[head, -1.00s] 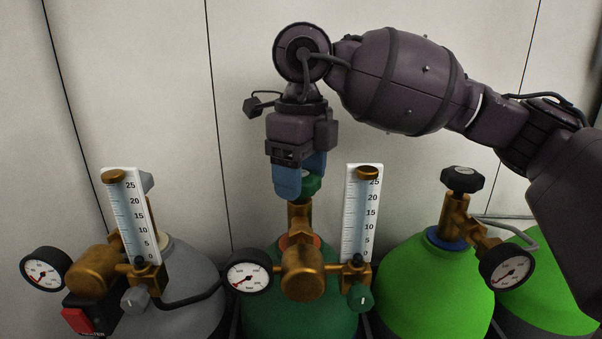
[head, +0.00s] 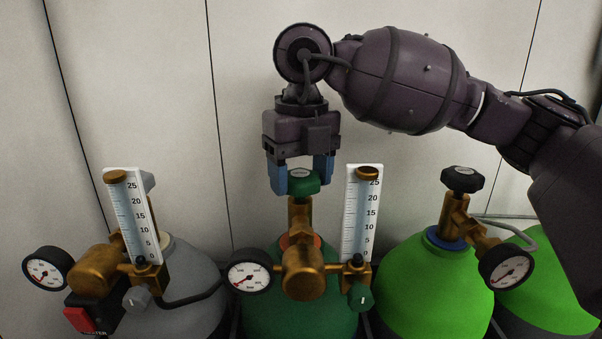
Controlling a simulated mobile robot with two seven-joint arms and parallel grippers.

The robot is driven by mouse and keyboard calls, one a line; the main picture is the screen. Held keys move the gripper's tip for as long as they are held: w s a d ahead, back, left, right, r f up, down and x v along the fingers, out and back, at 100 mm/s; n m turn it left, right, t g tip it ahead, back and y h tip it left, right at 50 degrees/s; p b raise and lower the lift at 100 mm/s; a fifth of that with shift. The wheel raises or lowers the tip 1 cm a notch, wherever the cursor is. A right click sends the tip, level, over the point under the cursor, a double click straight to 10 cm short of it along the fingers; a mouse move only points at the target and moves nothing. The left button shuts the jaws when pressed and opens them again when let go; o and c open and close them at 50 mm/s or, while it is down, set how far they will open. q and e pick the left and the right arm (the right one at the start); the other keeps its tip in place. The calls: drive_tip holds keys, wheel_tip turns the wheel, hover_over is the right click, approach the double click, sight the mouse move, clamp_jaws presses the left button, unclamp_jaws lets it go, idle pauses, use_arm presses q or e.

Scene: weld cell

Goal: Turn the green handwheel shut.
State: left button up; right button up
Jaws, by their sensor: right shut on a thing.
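The green handwheel (head: 303,183) sits on top of the brass valve of the dark green cylinder (head: 262,318), in the middle of the head view. My right gripper (head: 301,187) points straight down over it, its two blue fingers on the left and right sides of the wheel. It is shut on the green handwheel. The wheel's pale-centred top shows between the fingers. My left gripper is not in view.
A brass regulator (head: 302,274), a round gauge (head: 249,275) and a flowmeter (head: 361,212) stand close below the handwheel. A grey cylinder (head: 196,277) is on the left. A bright green cylinder (head: 430,285) with a black handwheel (head: 463,180) is on the right. A pale wall stands behind.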

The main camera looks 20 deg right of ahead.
sight(303, 174)
drive_tip(key=shift+r, duration=0.1)
drive_tip(key=o, duration=0.9)
drive_tip(key=shift+o, duration=0.2)
wheel_tip(303, 174, up, 11)
drive_tip(key=shift+s+d+f, duration=0.1)
drive_tip(key=shift+f, duration=0.1)
idle(0.4)
